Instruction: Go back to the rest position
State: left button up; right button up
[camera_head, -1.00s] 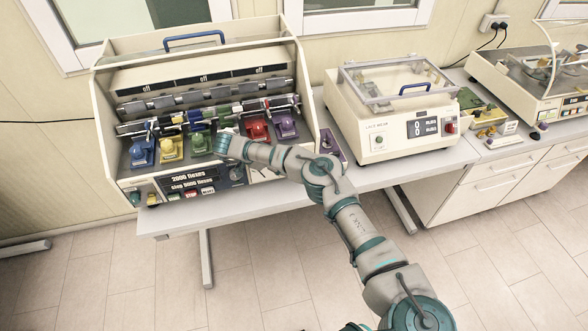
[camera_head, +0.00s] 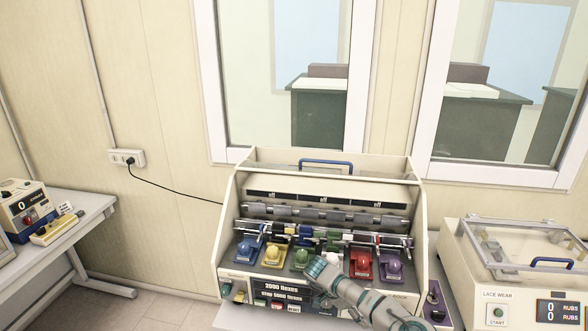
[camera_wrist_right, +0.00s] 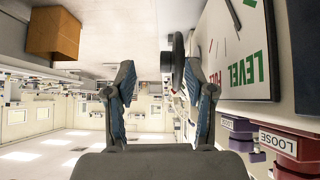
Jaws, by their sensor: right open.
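My right arm comes in from the bottom right of the head view. Its hand (camera_head: 322,272) is in front of the flexing machine (camera_head: 232,262), between the green clamp (camera_head: 301,259) and the red clamp (camera_head: 360,264); the fingertips are hard to make out there. In the right wrist view the right gripper (camera_wrist_right: 160,68) is open, its two fingers well apart with nothing held between them. A dark round part shows behind the right-hand finger. My left gripper is in neither view.
Blue (camera_head: 249,249), yellow (camera_head: 274,256) and purple (camera_head: 394,265) clamps line the machine. A lace wear tester (camera_head: 497,290) stands to its right. A table (camera_head: 85,222) with a small device (camera_head: 24,208) is at far left. The wrist view shows "LOOSE" labels (camera_wrist_right: 278,143) close at right.

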jog(key=s+a+f+m+t+y, duration=0.2)
jog(key=s+a+f+m+y, duration=0.2)
jog(key=a+f+m+y, duration=0.45)
jog(key=s+a+f+m+t+y, duration=0.1)
jog(key=s+a+f+m+y, duration=0.4)
jog(key=a+f, duration=0.7)
jog(key=s+a+f+m+t+y, duration=0.25)
jog(key=a+f+m+y, duration=0.25)
jog(key=a+f+y, duration=0.45)
jog(key=s+d+f+m+t+h, duration=0.3)
jog(key=s+d+f+m+h, duration=0.25)
jog(key=d+f+m, duration=0.35)
jog(key=s+d+f+m+t+h, duration=0.35)
jog(key=s+d+f+m, duration=0.3)
jog(key=f+m, duration=0.45)
jog(key=s+d+f+m+g+h, duration=0.2)
jog(key=s+d+f+m+g, duration=0.1)
jog(key=s, duration=0.8)
jog(key=s+d+f+m+g+h, duration=0.1)
jog(key=s+d+f+m, duration=0.3)
jog(key=s, duration=0.7)
jog(key=s+d+f+m+g+h+b, duration=0.1)
jog(key=s+d+f+m+g+h, duration=0.1)
jog(key=s+d, duration=0.5)
jog(key=s+f+m+g, duration=0.1)
jog(key=s+f+g, duration=0.1)
jog(key=s+f, duration=0.1)
jog(key=shift+s+d+f+g+h, duration=0.2)
jog(key=shift+s+d+g+h, duration=0.1)
jog(key=shift+s, duration=0.5)
